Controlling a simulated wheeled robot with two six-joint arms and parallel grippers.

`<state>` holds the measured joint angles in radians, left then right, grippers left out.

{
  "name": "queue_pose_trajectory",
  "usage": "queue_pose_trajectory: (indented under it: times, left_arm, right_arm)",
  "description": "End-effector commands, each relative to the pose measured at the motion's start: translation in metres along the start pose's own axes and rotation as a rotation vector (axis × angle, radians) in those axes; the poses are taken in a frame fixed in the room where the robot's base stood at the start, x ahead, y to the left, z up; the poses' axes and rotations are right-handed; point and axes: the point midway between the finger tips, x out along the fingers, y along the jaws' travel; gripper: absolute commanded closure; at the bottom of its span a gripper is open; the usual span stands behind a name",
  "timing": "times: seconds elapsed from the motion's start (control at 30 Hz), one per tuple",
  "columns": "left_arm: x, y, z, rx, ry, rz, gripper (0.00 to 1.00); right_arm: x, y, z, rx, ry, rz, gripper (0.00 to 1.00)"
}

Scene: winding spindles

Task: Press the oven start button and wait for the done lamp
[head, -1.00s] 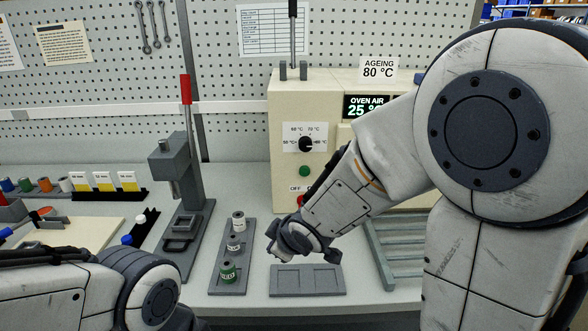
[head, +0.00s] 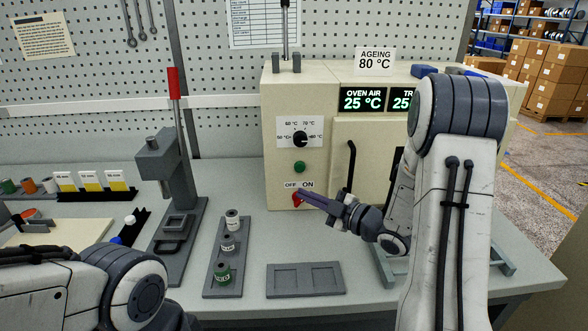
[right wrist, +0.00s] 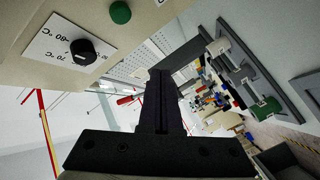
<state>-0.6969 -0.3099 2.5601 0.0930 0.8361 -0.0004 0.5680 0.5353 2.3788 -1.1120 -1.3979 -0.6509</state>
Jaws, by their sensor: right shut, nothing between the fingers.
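The cream oven (head: 345,85) stands at the back centre. Its front has a temperature dial (head: 300,139), a green round button (head: 299,168) and a red switch (head: 297,201) under OFF and ON labels. The oven air display (head: 363,99) reads 25 °C. My right gripper (head: 303,194) is shut and empty, its tips at the red switch; whether they touch it I cannot tell. In the right wrist view the dial (right wrist: 84,52) and green button (right wrist: 120,12) show beside the shut fingers (right wrist: 160,100). My left gripper is out of frame. No lit lamp is clearly visible.
A spindle rack (head: 222,255) with several spools and a grey empty tray (head: 305,279) lie on the bench before the oven. A press with a red handle (head: 174,83) stands to the left. The oven door handle (head: 350,165) is right of the switch.

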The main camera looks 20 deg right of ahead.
Motion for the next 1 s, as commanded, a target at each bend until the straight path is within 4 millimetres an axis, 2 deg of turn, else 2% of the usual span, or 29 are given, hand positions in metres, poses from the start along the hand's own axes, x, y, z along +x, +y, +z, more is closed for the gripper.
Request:
queue_pose_trajectory:
  times: [0.2, 0.37, 0.73, 1.0]
  left_arm:
    - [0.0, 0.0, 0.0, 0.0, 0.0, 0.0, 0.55]
    - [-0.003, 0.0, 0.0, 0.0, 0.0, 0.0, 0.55]
    - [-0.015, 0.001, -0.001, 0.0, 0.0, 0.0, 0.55]
    - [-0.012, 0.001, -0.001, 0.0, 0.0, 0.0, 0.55]
  right_arm:
    - [-0.002, 0.002, 0.002, 0.0, -0.005, 0.003, 1.0]
    - [0.004, 0.007, 0.006, -0.001, -0.004, 0.002, 1.0]
    - [0.041, 0.032, 0.03, -0.001, -0.003, 0.001, 1.0]
    - [0.058, 0.043, 0.043, 0.0, -0.003, 0.0, 1.0]
